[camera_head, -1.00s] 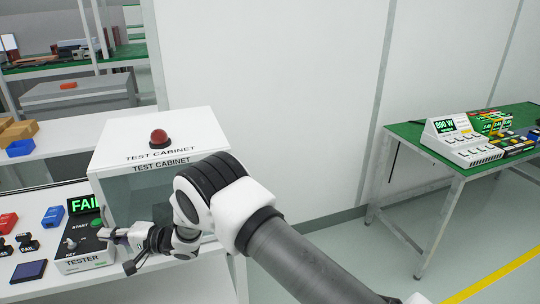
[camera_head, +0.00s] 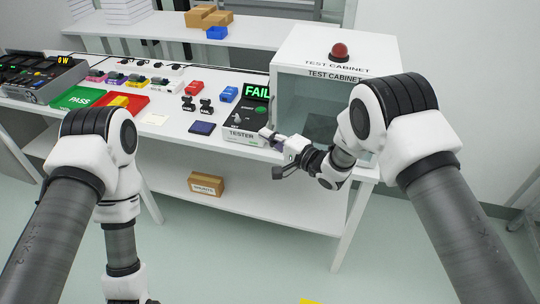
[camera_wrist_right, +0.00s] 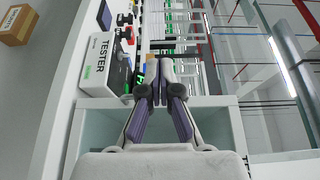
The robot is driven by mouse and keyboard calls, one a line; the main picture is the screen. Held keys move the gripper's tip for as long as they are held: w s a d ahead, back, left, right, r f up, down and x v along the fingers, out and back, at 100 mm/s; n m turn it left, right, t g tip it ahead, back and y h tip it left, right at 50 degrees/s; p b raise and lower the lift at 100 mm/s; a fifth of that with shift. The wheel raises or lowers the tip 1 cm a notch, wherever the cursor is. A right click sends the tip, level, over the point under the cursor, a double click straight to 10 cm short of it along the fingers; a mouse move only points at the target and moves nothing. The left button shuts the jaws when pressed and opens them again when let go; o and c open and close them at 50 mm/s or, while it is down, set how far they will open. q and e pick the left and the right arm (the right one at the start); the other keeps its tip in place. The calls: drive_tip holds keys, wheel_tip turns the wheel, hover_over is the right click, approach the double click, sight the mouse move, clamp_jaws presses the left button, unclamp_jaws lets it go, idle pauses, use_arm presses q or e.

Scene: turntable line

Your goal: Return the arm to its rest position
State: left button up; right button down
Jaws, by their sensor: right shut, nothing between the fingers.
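My right gripper (camera_head: 268,136) is shut and empty. In the head view its fingertips are in front of the tester (camera_head: 246,124), at its right side, and I cannot tell if they touch it. In the right wrist view the closed fingers (camera_wrist_right: 160,68) point forward, with the tester (camera_wrist_right: 105,65) to their left. My right arm reaches in from the right, in front of the test cabinet (camera_head: 338,50). My left arm comes in at the left and bends down; its gripper is out of view. The tester's display (camera_head: 257,92) reads FAIL in green.
A cardboard box (camera_head: 206,184) sits on the lower shelf.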

drive_tip(key=s, duration=0.7)
drive_tip(key=s+d+f+m+g+h, duration=0.15)
drive_tip(key=s+d+f+h, duration=0.25)
drive_tip(key=d+f, duration=0.45)
drive_tip(key=s+d+f+m+h, duration=0.35)
drive_tip(key=d+f, duration=0.25)
drive_tip(key=f, duration=0.5)
drive_tip(key=s+d+f+n+g+h, duration=0.2)
drive_tip(key=s+d+n+g, duration=0.1)
drive_tip(key=s, duration=0.6)
drive_tip(key=s+d+f+n+g+h, duration=0.2)
drive_tip(key=s+d+n+g, duration=0.2)
drive_tip(key=s, duration=0.5)
drive_tip(key=s+d+f+n+g+h, duration=0.2)
drive_tip(key=s+d+f+n+g, duration=0.1)
drive_tip(key=s, duration=0.7)
drive_tip(key=shift+d+n+b, duration=0.4)
drive_tip(key=shift+d+n, duration=0.1)
drive_tip(key=shift+n, duration=0.8)
drive_tip(key=shift+s+g, duration=0.15)
drive_tip(key=shift+g, duration=0.1)
